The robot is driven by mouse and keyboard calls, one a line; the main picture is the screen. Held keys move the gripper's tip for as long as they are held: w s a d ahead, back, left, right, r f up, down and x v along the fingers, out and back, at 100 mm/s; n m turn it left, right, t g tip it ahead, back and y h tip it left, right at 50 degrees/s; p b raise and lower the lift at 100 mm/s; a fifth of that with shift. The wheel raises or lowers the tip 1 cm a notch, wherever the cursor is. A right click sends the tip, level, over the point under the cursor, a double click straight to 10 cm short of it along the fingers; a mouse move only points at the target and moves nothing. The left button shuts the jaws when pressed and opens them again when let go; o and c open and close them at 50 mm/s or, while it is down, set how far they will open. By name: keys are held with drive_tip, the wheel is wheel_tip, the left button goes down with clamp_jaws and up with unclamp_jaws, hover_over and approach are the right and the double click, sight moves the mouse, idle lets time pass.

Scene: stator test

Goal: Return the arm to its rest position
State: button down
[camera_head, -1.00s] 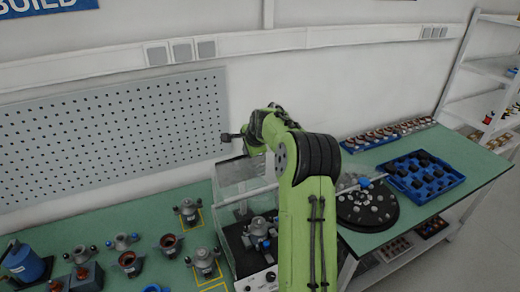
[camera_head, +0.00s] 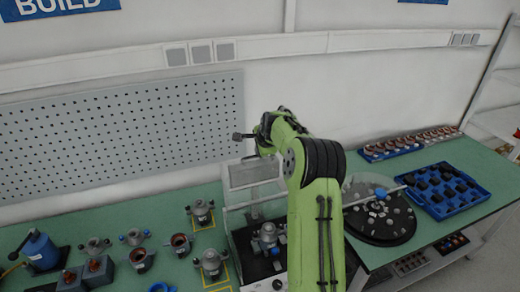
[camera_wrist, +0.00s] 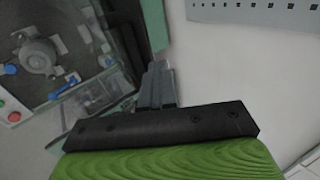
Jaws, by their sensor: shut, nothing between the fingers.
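My green arm rises from the bottom of the head view and bends left at its black-banded joint. My gripper (camera_head: 240,136) is at the far end of the arm, up in front of the pegboard and above the bench. In the wrist view my gripper (camera_wrist: 158,80) shows as grey fingers close together, with nothing between them. A clear-walled test station (camera_head: 255,172) stands below and beside the arm, with a grey motor part (camera_head: 267,237) inside. The station's base also shows at the left of the wrist view, with a red and a green button.
The green bench (camera_head: 120,225) holds several motor parts and a blue press (camera_head: 40,250) at the left. A black round turntable (camera_head: 385,232) and a blue tray (camera_head: 470,205) are at the right. The pegboard (camera_head: 120,140) is on the wall behind.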

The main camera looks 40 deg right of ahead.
drive_tip(key=r+p, duration=0.1)
drive_tip(key=r, duration=0.2)
drive_tip(key=s+r+p, duration=0.1)
drive_tip(key=r, duration=0.2)
drive_tip(key=s+a+r+p, duration=0.1)
drive_tip(key=r, duration=0.2)
drive_tip(key=shift+s+r, duration=0.15)
drive_tip(key=s+a+r+n+b, duration=0.25)
drive_tip(key=s+a+n, duration=0.25)
drive_tip(key=s+a, duration=0.3)
drive_tip(key=s+a+r+n+b, duration=0.1)
drive_tip(key=s+a+n+b, duration=0.35)
drive_tip(key=a, duration=0.65)
drive_tip(key=s+a+f+n, duration=0.2)
drive_tip(key=s+f+n, duration=0.1)
drive_tip(key=s, duration=0.4)
drive_tip(key=s+a+f+n+g+y+b, duration=0.1)
drive_tip(key=s+a+f+n, duration=0.2)
drive_tip(key=s, duration=0.5)
drive_tip(key=s+a+f+n+y+b, duration=0.1)
drive_tip(key=s+a+f+n, duration=0.2)
drive_tip(key=s, duration=0.5)
drive_tip(key=f+n, duration=0.1)
drive_tip(key=n, duration=0.1)
drive_tip(key=shift+s+n, duration=0.2)
drive_tip(key=shift+n, duration=0.15)
